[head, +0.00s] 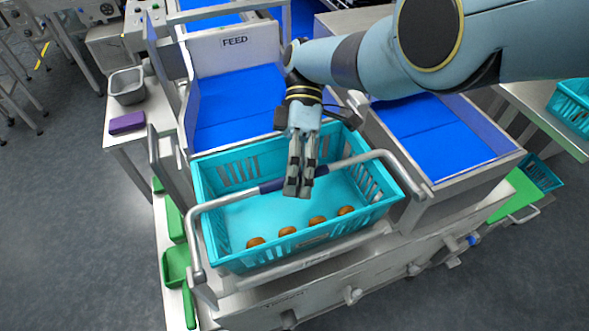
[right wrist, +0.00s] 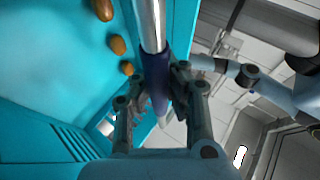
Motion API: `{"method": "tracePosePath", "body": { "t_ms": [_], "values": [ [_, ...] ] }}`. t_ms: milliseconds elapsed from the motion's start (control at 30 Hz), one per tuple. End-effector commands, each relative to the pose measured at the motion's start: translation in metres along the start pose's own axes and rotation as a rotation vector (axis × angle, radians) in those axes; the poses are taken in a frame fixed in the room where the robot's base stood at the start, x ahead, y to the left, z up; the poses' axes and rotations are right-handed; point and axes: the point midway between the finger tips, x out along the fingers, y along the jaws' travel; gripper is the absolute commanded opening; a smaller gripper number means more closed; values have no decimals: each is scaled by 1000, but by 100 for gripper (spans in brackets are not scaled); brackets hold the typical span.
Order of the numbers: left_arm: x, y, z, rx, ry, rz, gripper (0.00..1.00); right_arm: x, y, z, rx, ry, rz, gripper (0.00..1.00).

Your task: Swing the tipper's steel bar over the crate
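The tipper's steel bar (head: 345,163) is a U-shaped tube with a dark blue grip sleeve (head: 270,186). In the head view it spans above the turquoise crate (head: 240,222), with its bent ends coming down at the crate's left and right sides. Several brown dates (head: 317,220) lie inside along the crate's near side. My right gripper (head: 298,190) points down over the crate at the sleeve. In the right wrist view the sleeve (right wrist: 157,75) runs between the fingers of this gripper (right wrist: 160,88), which look closed against both its sides. My left gripper does not show.
Behind the crate is a blue-lined chute (head: 235,95) marked FEED, with another blue tray (head: 440,130) at right. A grey bin (head: 127,85) and a purple block (head: 127,122) sit on the left side table. Green scoops (head: 176,262) hang at the left.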

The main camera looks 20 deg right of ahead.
Motion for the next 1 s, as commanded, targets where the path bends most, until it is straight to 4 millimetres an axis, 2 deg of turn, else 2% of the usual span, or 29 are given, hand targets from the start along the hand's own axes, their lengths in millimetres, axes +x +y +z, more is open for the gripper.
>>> {"method": "tracePosePath", "body": {
  "t_ms": [33, 267, 533, 700, 1000],
  "values": [
    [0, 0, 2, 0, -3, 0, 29, -8, 3, -2, -2, 4, 25, 0],
    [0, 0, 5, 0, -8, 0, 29, -7, 3, -2, -2, 4, 25, 0],
    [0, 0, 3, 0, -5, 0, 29, -5, 2, -2, -2, 2, 18, 36],
    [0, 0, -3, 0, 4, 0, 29, -3, 2, -1, -2, 1, 13, 36],
    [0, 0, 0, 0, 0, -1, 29, -2, 1, -1, -1, 0, 9, 36]
  ]
}}
